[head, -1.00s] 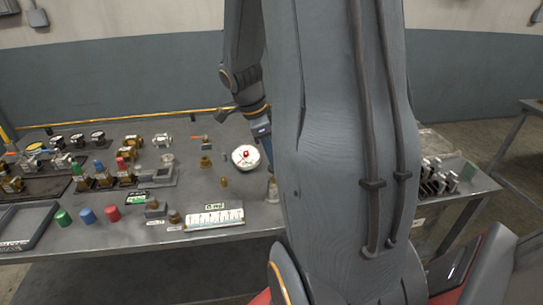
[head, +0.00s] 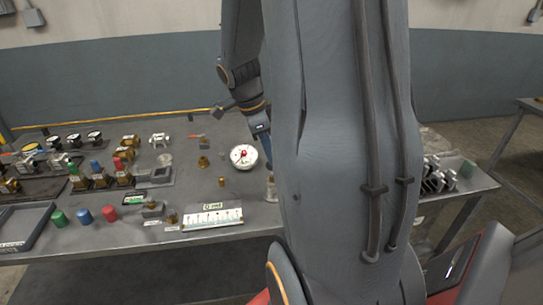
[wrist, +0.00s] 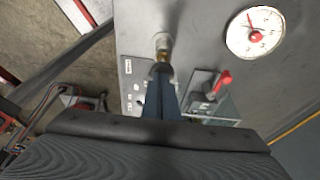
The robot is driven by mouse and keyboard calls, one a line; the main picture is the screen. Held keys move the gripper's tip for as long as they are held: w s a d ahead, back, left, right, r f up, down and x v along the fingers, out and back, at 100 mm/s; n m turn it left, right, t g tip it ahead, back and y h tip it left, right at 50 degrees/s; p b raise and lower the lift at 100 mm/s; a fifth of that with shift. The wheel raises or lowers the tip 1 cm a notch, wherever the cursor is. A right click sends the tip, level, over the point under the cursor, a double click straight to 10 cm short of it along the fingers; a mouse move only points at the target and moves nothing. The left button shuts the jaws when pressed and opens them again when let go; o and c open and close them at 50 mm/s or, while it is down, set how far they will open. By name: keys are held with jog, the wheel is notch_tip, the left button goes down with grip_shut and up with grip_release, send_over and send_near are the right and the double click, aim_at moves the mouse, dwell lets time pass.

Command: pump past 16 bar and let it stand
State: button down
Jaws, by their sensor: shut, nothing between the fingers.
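A round white gauge (head: 243,156) with a red centre lies face-up on the bench in the head view. In the wrist view the gauge (wrist: 255,33) is at upper right; its red needle points up and left, and its numbers are too small to read. My gripper (wrist: 161,72) is shut and empty, pointing at an upright fitting with a brass collar (wrist: 162,45). I cannot tell whether the tips touch it. This fitting (head: 271,188) also shows in the head view, beside my arm. A red-handled lever (wrist: 222,80) on a dark block is to the right of the fingers.
A scale plate (head: 212,219) lies near the bench's front edge. Green, blue and red caps (head: 85,215) stand to its left, with several valves and gauges behind. A small brass part (head: 222,182) stands left of the fitting. My arm hides much of the bench's right side.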

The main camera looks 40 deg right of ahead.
jog(key=b+v, duration=0.2)
jog(key=v, duration=0.9)
jog(key=shift+b, duration=0.35)
jog(key=shift+d+r, duration=0.1)
jog(key=shift+d, duration=0.05)
jog(key=v, duration=0.3)
jog(key=shift+s+d+r, duration=0.1)
jog(key=shift+s+d, duration=0.05)
jog(key=p+x, duration=0.4)
jog(key=x, duration=0.8)
jog(key=shift+a, duration=0.2)
jog(key=shift+f, duration=1.05)
jog(key=shift+f, duration=0.1)
